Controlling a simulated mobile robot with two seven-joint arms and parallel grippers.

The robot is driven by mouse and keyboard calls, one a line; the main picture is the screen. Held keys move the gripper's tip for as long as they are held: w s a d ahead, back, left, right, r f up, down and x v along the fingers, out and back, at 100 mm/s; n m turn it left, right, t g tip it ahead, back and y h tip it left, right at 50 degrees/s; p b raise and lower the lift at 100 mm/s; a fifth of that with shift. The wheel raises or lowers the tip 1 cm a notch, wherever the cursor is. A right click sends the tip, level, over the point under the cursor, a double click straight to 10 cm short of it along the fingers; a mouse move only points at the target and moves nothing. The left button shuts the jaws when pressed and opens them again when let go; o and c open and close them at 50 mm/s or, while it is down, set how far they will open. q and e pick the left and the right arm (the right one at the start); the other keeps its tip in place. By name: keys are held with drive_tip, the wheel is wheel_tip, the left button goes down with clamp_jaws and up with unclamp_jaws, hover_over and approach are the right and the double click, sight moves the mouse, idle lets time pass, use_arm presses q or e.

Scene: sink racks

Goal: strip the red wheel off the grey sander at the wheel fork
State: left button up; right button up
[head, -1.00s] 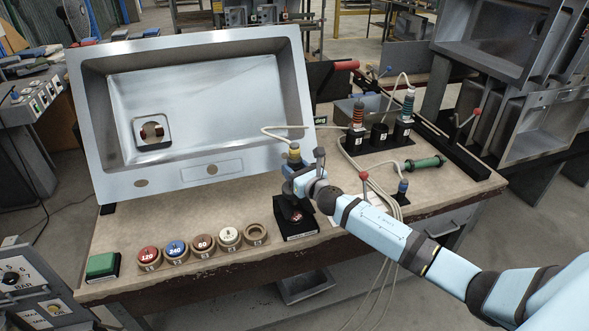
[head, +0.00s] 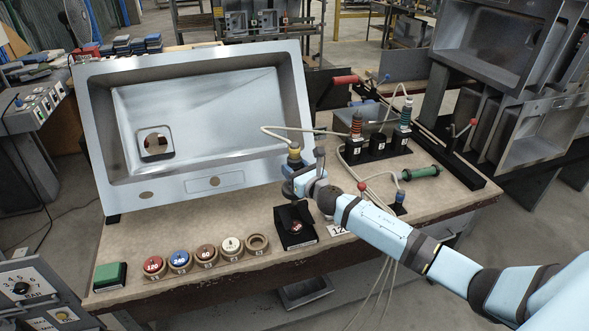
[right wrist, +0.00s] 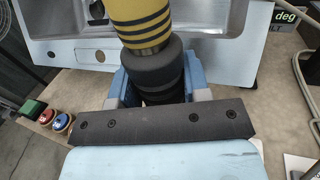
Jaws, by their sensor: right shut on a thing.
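My right gripper (head: 300,183) is shut on an upright tool, apparently the grey sander (head: 294,153), with a yellow, black-striped top and a cable. In the right wrist view its dark grey body (right wrist: 160,68) stands between the jaws. Its lower end is hidden, so I cannot tell which wheel is on it. Below the gripper stands a black block (head: 296,238) with a dark round part and a small red mark; I cannot tell for sure whether it is the wheel fork. A red wheel marked 120 (head: 153,266) sits in the front row. My left gripper is not in view.
Blue, brown and pale wheels and an empty-looking seat (head: 256,244) continue the row. A green pad (head: 109,276) lies front left. A large steel sink (head: 205,180) leans behind.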

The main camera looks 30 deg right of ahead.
sight(298, 160)
drive_tip(key=shift+r+p, duration=1.75)
drive_tip(key=shift+r, duration=0.4)
drive_tip(key=shift+f, duration=0.1)
